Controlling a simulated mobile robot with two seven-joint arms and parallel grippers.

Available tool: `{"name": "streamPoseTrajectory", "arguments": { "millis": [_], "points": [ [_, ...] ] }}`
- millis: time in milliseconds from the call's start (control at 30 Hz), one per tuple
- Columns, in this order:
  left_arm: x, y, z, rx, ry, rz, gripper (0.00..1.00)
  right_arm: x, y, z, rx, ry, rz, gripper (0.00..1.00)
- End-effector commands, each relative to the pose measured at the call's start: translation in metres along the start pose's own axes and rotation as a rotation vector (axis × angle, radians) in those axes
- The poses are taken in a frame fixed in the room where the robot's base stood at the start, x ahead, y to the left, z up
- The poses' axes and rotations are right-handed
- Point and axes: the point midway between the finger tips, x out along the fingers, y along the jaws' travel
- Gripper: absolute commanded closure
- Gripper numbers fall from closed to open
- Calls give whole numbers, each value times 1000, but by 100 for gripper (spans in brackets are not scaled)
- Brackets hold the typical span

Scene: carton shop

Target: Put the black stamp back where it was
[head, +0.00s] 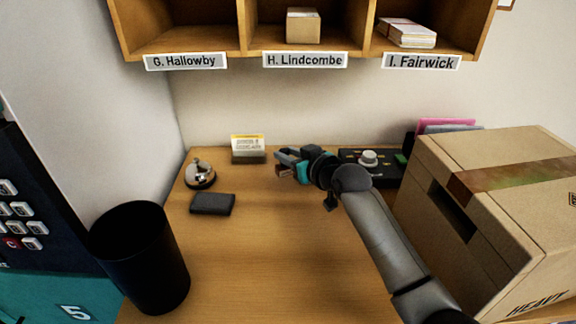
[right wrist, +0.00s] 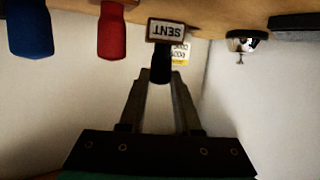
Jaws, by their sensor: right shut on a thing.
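The black stamp (right wrist: 160,66) has a dark handle and a wooden base with a "SENT" label. My right gripper (right wrist: 160,78) is shut on its handle. In the right wrist view, which looks upside down, the stamp's base is close to the desk top; I cannot tell whether it touches. In the head view my right gripper (head: 286,162) reaches left over the back of the desk, with the stamp's brown base (head: 283,170) just below the fingers. A red stamp (right wrist: 112,32) and a blue stamp (right wrist: 30,28) stand beside it. My left gripper is out of view.
A card holder (head: 248,155), a bell (head: 200,173) and a dark wallet-like item (head: 213,204) lie left on the desk. A black bin (head: 140,255) stands front left. The desk's front middle is clear.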

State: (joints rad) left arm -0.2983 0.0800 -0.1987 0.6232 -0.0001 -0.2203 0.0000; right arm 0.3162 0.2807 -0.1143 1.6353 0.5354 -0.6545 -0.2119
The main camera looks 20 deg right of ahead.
Motion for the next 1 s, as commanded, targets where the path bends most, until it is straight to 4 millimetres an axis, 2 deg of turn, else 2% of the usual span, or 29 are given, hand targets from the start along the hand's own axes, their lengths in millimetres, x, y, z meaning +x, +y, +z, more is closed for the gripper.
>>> {"name": "streamPoseTrajectory", "arguments": {
  "millis": [33,133,500,533,633,1000],
  "points": [
    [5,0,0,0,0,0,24,3,-1,11,2,-3,-1,100],
    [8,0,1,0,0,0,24,7,-1,23,3,-2,-1,100],
    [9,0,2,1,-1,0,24,8,0,26,0,-1,-1,100],
    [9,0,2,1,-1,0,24,8,0,27,0,-1,-1,67],
    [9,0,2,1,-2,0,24,8,0,26,1,-1,-1,56],
    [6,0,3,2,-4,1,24,4,0,23,0,-2,-1,56]
  ]
}}
